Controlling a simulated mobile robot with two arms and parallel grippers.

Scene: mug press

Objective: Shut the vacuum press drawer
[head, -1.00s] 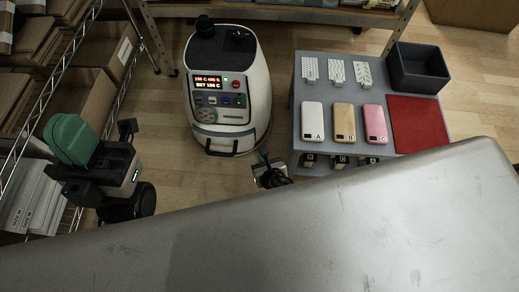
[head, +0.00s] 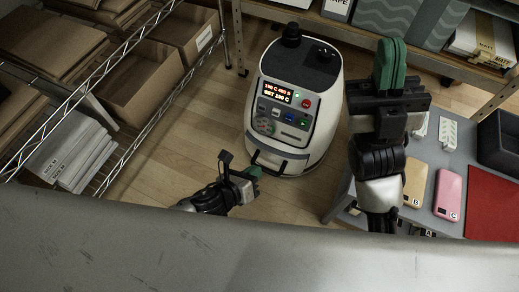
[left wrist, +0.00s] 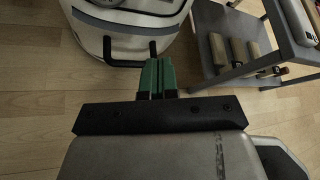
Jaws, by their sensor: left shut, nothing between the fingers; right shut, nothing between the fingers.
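The vacuum press (head: 330,115) is a white rounded machine with a lit display, standing on the floor in the head view. Its drawer has a black bar handle (head: 285,167) low on the front; the handle also shows in the left wrist view (left wrist: 124,63). I cannot tell how far the drawer stands out. My left gripper (head: 254,172) is shut and empty, with its green fingertips close to the handle. My right gripper (head: 390,50) is raised, shut and empty, right of the press.
A grey table (head: 432,155) at the right holds phone-like items, a dark bin (head: 500,143) and a red mat (head: 493,205). A wire shelf (head: 140,135) with boxes is on the left. Another shelf stands behind the press. Floor is bare between left shelf and press.

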